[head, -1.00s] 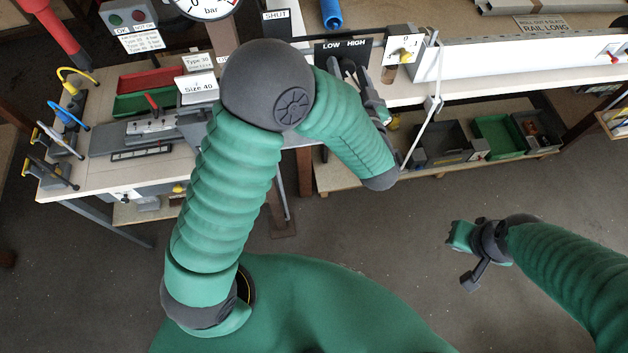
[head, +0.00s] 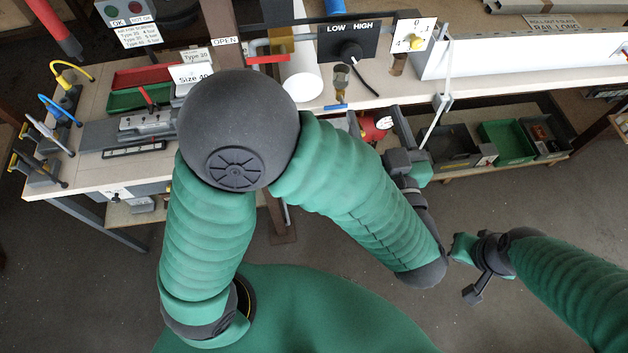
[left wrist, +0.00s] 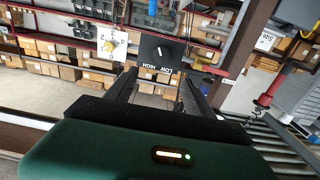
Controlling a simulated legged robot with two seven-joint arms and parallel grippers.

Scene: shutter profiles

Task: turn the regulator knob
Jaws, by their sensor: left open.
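The regulator knob (head: 351,50) is black and sits on a dark panel (head: 331,45) marked LOW and HIGH, at the top middle of the head view. In the left wrist view the panel (left wrist: 176,54) appears upside down, and the knob (left wrist: 160,51) shows a short white mark.
A white dial plate (head: 414,35) with a yellow knob is right of the panel. A white cylinder (head: 301,84) and a red lever (head: 267,59) are to its left. A long white rail (head: 520,58) lies on the right bench. Bins (head: 507,143) stand on the lower shelf.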

